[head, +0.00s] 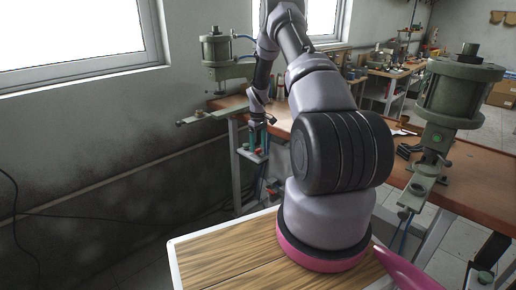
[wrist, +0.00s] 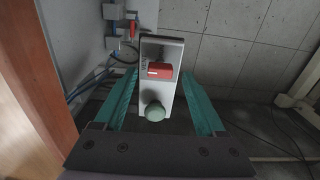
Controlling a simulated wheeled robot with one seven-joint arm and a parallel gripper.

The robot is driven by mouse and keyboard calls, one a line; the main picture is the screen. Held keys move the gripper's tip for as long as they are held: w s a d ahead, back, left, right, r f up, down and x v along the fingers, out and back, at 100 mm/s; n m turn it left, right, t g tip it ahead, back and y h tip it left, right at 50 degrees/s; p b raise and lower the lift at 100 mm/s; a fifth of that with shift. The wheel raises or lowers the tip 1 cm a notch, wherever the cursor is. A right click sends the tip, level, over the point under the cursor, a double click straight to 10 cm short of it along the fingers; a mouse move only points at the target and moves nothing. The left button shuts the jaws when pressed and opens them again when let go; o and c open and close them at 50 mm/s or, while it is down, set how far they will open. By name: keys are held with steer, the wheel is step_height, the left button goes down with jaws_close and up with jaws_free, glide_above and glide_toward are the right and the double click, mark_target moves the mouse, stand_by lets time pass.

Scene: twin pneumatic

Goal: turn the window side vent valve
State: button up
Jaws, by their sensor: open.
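The valve unit is a pale grey panel (wrist: 168,98) in the wrist view, with a red handle (wrist: 160,71) in its upper middle and a round green knob (wrist: 155,111) near its lower end. The red handle lies crosswise on the panel. My gripper (wrist: 159,76) is open, with one teal finger on either side of the panel, and holds nothing. Whether the fingers are level with the handle in depth cannot be told. In the head view my gripper (head: 257,137) hangs at the bench's window-side end, partly covering the valve unit.
A brown bench (head: 468,185) runs behind my arm. Green pneumatic presses stand at the window side (head: 217,65) and at the right (head: 456,95). Another small red handle (wrist: 132,30) and blue tubing (wrist: 82,88) lie left of the panel. Tiled floor is open on the right.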

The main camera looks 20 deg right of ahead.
step_height(320, 180, up, 9)
stand_by(0.3)
steer(key=shift+r, duration=0.15)
steer(key=s+a+r+m+t, duration=0.1)
steer(key=s+a+r, duration=0.25)
steer(key=r, duration=0.55)
steer(key=s+a+r+m+t, duration=0.1)
steer(key=s+a+r, duration=0.25)
steer(key=r, duration=0.55)
steer(key=s+a+r+m+t, duration=0.15)
steer(key=s+r, duration=0.25)
steer(key=r, duration=0.5)
steer(key=s+a+r+m+t, duration=0.1)
steer(key=s+a+r, duration=0.2)
steer(key=s, duration=0.5)
steer(key=s+a+r+m+t+y, duration=0.1)
steer(key=s+a+r+m, duration=0.1)
steer(key=s, duration=0.7)
steer(key=s+a+r+m+t+y, duration=0.1)
steer(key=s+a+r+m, duration=0.1)
steer(key=s+a+r, duration=0.3)
steer(key=s, duration=0.4)
steer(key=shift+t, duration=0.35)
